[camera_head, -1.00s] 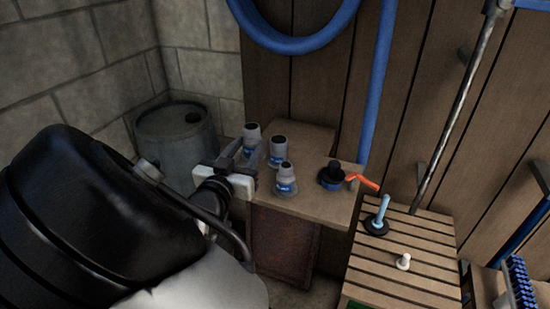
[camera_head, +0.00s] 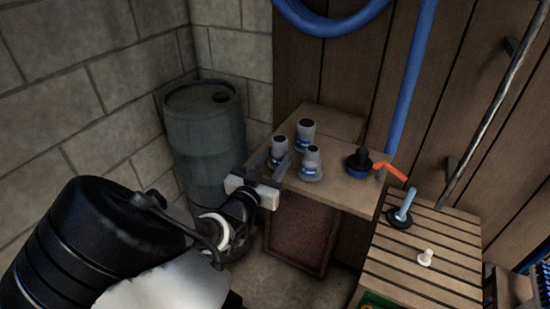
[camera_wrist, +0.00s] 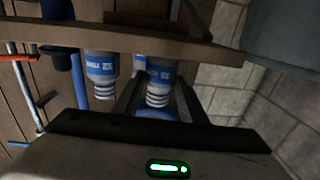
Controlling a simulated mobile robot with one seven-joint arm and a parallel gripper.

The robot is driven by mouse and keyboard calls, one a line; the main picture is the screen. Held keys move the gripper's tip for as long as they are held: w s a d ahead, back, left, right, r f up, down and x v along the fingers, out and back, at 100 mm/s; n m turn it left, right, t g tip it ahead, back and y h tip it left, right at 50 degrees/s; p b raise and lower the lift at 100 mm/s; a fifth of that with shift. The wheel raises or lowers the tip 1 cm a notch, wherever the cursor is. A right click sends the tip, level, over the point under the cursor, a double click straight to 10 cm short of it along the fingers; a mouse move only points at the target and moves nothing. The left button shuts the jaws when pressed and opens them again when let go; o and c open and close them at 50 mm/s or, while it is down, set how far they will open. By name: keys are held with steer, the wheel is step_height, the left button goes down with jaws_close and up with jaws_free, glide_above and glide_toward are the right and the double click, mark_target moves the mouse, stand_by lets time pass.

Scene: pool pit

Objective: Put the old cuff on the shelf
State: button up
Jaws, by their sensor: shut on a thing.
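Three similar grey cuffs with blue bands and dark tops show in the head view. My gripper (camera_head: 271,163) is shut on the leftmost cuff (camera_head: 278,148), which is upright at the left edge of the wooden shelf (camera_head: 345,190). Whether its base touches the shelf is hidden. The other two cuffs, one behind (camera_head: 306,131) and one to the right (camera_head: 312,162), stand on the shelf. In the wrist view the held cuff (camera_wrist: 158,85) is between the fingers, and another cuff (camera_wrist: 101,72) is beside it to the left. No mark of age is readable.
A black-and-blue round fitting (camera_head: 359,162) with an orange handle (camera_head: 392,170) sits at the shelf's right end. A slatted crate (camera_head: 430,235) with a light-blue handled tool (camera_head: 404,210) and a white peg (camera_head: 425,257) is at right. A drum (camera_head: 205,130) stands behind left.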

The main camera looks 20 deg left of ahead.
steer(key=o, duration=1.1)
steer(key=shift+f, duration=0.1)
steer(key=shift+r, duration=0.2)
steer(key=s, duration=0.4)
steer(key=s+a, duration=0.1)
steer(key=s, duration=0.7)
steer(key=shift+a, duration=0.15)
